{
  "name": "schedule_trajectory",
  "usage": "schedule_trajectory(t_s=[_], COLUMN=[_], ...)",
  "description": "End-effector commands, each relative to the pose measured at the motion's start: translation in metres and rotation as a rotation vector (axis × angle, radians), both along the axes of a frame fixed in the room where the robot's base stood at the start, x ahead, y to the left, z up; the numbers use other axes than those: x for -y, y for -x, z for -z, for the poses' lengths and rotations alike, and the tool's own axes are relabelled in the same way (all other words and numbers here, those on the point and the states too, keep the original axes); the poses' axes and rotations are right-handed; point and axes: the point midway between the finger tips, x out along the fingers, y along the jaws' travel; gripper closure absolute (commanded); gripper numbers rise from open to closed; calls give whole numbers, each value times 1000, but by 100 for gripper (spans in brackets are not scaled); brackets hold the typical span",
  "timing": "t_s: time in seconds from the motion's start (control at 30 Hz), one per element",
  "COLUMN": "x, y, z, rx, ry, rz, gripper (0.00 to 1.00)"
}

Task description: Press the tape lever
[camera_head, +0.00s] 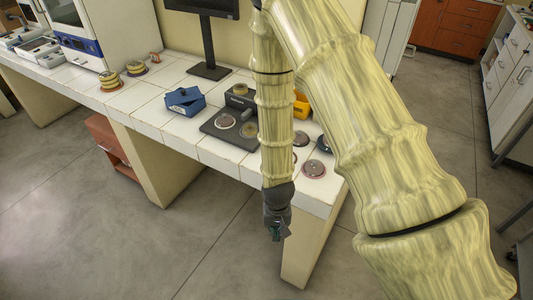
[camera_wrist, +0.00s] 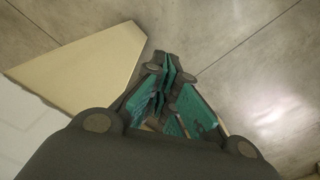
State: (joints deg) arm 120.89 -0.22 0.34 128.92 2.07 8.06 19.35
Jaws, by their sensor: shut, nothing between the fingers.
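My gripper (camera_head: 276,232) hangs pointing down in front of the bench's near edge, toward its right end. In the wrist view its teal-padded fingers (camera_wrist: 170,72) are together with nothing between them. No tape lever can be made out for certain. A dark device (camera_head: 240,97) stands on the bench behind a dark plate (camera_head: 222,132) holding round dishes. A yellow-orange object (camera_head: 301,105) is partly hidden behind my arm, and I cannot tell whether it is a tape dispenser. The gripper is well apart from all of these.
The white tiled bench (camera_head: 188,62) carries a blue box (camera_head: 185,101), a monitor (camera_head: 207,40), stacked yellowish dishes (camera_head: 110,80) and a lidded dish (camera_head: 314,169) near the right edge. A white incubator (camera_head: 105,30) stands at the back left. Open floor (camera_head: 90,200) lies in front.

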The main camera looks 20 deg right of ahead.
Motion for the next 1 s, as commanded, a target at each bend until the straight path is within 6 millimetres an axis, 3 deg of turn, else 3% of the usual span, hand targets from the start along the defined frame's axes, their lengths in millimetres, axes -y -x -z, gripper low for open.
schedule_trajectory(t_s=[0.03,0.2,0.4,0.5,0.7,1.0], x=[1,4,7,8,8,8], y=[23,87,154,176,197,198], z=[17,55,80,85,89,89], rx=[-11,-11,-8,-6,0,1], ry=[-1,-4,-8,-10,-10,-9], rz=[-29,-138,-249,-288,-326,-329], gripper=[100,100,100,100,100,100])
